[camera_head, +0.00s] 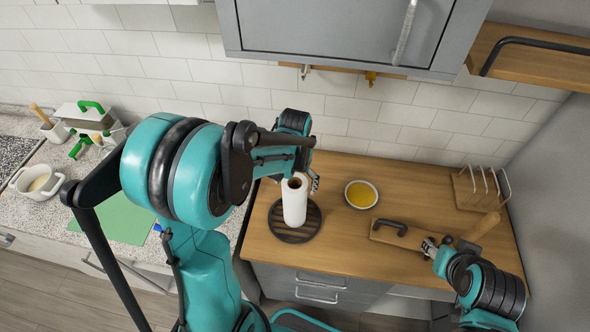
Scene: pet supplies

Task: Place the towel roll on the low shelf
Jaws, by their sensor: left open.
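The white towel roll (294,205) stands upright on a dark round slatted trivet (283,236) on the wooden counter. My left gripper (306,178) is open behind and beside the roll's upper part. Its arm hides part of the gripper, so I cannot tell whether it touches the roll. A wooden shelf (530,62) with a dark rail is on the wall at the upper right, clear of the roll. My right gripper (432,246) is low at the right, by a wooden board with a black handle (390,228). Its finger opening is too small to judge.
A bowl of yellow contents (361,194) stands right of the roll. A wooden rack (482,188) is at the back right. A grey cabinet (335,35) hangs above. A white pot (37,182) and green-handled items are on the left counter, with a green mat (118,218).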

